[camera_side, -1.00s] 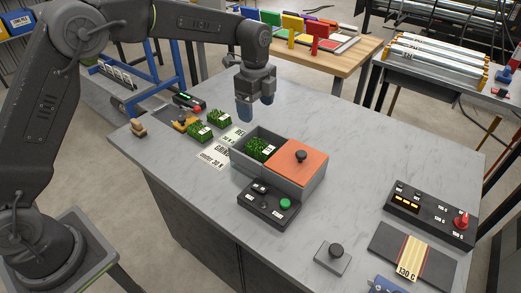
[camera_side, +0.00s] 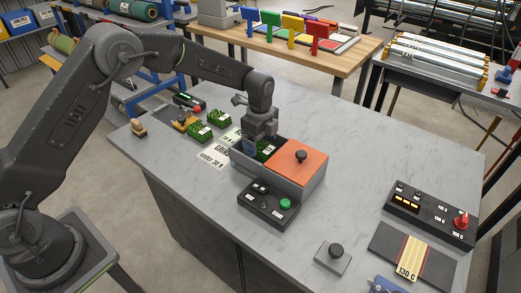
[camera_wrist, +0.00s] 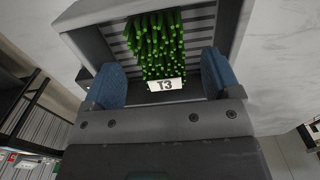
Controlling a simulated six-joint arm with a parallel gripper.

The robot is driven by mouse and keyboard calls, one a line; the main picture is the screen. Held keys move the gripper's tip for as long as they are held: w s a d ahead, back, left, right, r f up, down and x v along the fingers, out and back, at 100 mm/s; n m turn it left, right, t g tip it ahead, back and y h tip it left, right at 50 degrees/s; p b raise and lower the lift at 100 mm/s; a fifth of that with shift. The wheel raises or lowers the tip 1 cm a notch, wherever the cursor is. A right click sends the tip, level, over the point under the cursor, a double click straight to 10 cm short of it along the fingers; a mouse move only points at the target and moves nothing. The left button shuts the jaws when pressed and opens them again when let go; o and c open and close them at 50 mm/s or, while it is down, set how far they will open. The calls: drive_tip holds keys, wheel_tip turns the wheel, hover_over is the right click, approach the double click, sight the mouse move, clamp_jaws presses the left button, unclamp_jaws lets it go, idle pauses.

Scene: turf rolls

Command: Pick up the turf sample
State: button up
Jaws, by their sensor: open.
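Two more green turf samples (camera_side: 199,132) (camera_side: 219,120) stand outside the box to the left.
An orange lid with a black knob (camera_side: 302,165) covers the box's right part. A black control box with a green button (camera_side: 270,204) stands in front. A printed sheet (camera_side: 214,156) lies to the left. The grey tabletop (camera_side: 345,170) is clear right of the box.

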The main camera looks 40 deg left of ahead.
wheel_tip(320, 180, down, 3)
drive_tip(key=shift+r, duration=0.1)
drive_tip(key=c, duration=1.1)
drive_tip(key=shift+c, duration=0.2)
drive_tip(key=shift+r, duration=0.1)
